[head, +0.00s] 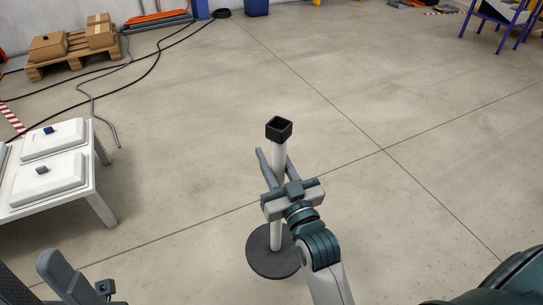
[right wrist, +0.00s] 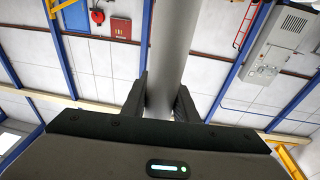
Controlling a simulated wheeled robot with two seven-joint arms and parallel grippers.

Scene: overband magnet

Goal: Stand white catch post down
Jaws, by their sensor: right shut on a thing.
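My right gripper (head: 277,172) is shut on the post's shaft, a little below the cup. In the right wrist view the pale shaft (right wrist: 172,45) runs up between the two dark fingers (right wrist: 161,100). I cannot tell whether the base plate touches the floor or hangs just above it. Part of my left gripper (head: 65,280) shows at the bottom left, cut off by the frame, away from the post.
A white table (head: 97,203) with two lidded white boxes (head: 53,139) stands at the left. A pallet (head: 72,58) with cartons and dark cables (head: 150,72) lie farther back. A blue-framed stand (head: 481,25) is at the far right. The concrete floor around the post is clear.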

